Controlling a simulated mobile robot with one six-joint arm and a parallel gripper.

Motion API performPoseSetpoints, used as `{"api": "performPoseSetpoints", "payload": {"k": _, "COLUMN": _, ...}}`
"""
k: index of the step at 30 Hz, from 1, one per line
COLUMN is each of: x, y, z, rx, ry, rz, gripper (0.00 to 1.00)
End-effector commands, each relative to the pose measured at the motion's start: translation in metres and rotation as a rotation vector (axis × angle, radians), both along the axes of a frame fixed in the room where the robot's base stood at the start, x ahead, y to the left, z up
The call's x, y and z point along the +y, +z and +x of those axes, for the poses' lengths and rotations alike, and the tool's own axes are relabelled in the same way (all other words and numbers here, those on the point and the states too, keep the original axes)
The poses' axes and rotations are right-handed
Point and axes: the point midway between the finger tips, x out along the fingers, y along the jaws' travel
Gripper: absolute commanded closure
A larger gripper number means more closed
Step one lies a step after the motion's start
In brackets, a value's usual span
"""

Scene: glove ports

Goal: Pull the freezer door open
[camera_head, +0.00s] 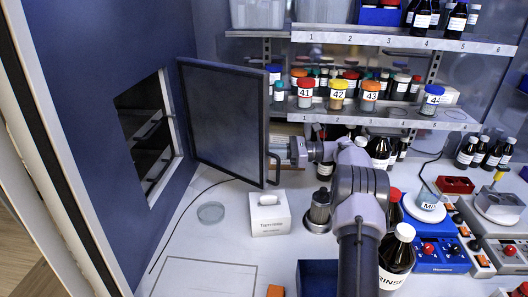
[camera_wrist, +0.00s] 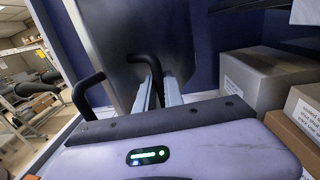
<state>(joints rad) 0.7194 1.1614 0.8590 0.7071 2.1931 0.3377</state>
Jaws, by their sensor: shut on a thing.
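The freezer door (camera_head: 225,120), a dark grey panel with a blue-black edge, stands swung out from the blue wall. The dark freezer opening (camera_head: 148,135) with shelves inside shows to its left. The black bar handle (camera_head: 275,170) is at the door's free right edge. My gripper (camera_head: 285,151) reaches it from the right and is shut on the handle. In the wrist view the two pale fingers (camera_wrist: 158,92) point at the door (camera_wrist: 135,45), with black handle parts (camera_wrist: 150,66) at their tips. The exact contact is partly hidden.
A white tissue box (camera_head: 269,215) and a glass dish (camera_head: 211,212) stand on the bench below the door. Bottles and labelled jars (camera_head: 306,92) crowd the shelves behind. A bottle marked RINSE (camera_head: 397,250) stands beside my arm. Cardboard boxes (camera_wrist: 265,75) are at right in the wrist view.

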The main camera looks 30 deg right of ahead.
Motion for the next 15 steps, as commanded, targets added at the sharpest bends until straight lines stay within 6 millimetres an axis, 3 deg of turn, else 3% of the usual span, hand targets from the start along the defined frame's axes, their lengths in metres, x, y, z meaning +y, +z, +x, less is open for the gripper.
{"api": "performPoseSetpoints", "payload": {"k": 3, "x": 0.0004, "y": -0.0003, "z": 0.0, "rx": 0.001, "ry": 0.001, "rz": 0.0, "gripper": 1.0}}
{"api": "performPoseSetpoints", "payload": {"k": 4, "x": 0.0004, "y": -0.0003, "z": 0.0, "rx": 0.001, "ry": 0.001, "rz": 0.0, "gripper": 0.82}}
{"api": "performPoseSetpoints", "payload": {"k": 6, "x": 0.0004, "y": -0.0003, "z": 0.0, "rx": 0.001, "ry": 0.001, "rz": 0.0, "gripper": 0.68}}
{"api": "performPoseSetpoints", "payload": {"k": 15, "x": 0.0003, "y": 0.0012, "z": -0.0001, "rx": 0.0, "ry": 0.0, "rz": -0.001, "gripper": 0.66}}
